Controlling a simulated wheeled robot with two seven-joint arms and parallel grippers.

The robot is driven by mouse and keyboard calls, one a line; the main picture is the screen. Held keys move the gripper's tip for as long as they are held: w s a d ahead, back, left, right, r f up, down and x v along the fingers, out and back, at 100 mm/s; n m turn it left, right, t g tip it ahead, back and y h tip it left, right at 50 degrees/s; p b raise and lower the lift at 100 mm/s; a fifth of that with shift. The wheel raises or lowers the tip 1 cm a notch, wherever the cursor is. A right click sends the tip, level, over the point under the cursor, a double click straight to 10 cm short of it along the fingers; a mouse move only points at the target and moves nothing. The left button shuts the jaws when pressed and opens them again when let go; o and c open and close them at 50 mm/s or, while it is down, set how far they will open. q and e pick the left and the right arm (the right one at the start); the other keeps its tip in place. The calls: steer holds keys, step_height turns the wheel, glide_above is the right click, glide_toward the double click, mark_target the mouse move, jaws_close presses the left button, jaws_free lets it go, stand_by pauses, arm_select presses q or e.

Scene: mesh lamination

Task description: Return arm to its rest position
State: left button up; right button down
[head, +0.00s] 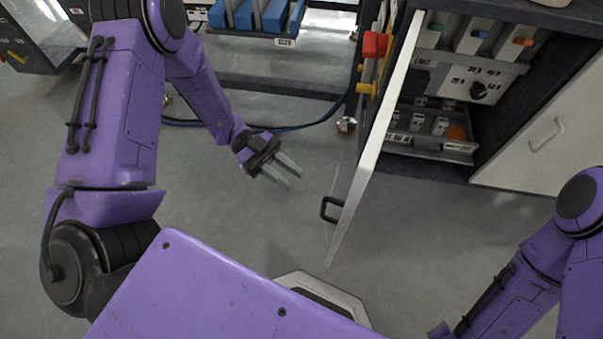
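My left arm (110,110) is purple with black joints and comes in from the left, bent at the elbow near the top. Its gripper (289,173) hangs over the grey floor, left of the open cabinet door. The two grey fingers are apart with nothing between them. My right arm (535,265) shows at the lower right, reaching down and to the left. Its gripper lies outside the picture.
A white cabinet door (372,150) with a black handle (331,209) stands open. Behind it are shelves with switch modules (471,70). Blue bins (262,17) sit at the top. A cable (300,127) crosses the floor. Floor (240,220) below my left gripper is clear.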

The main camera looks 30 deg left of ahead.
stand_by(0.5)
arm_select(q)
steer(key=w+a+f+n+t+y, duration=0.2)
steer(key=w+f+n+t+y, duration=0.8)
steer(key=n+t, duration=0.65)
steer(key=s+a+f+n+g+y, duration=0.5)
steer(key=s+a+f+n+y, duration=0.3)
steer(key=s+f+n, duration=0.15)
steer(key=s+a+f+n+g+y, duration=0.2)
steer(key=s+g+y, duration=0.15)
steer(key=s, duration=0.95)
step_height(320, 180, up, 21)
steer(key=s+p, duration=0.1)
steer(key=p, duration=2)
steer(key=shift+r+h+p, duration=0.15)
steer(key=shift+h+p, duration=0.2)
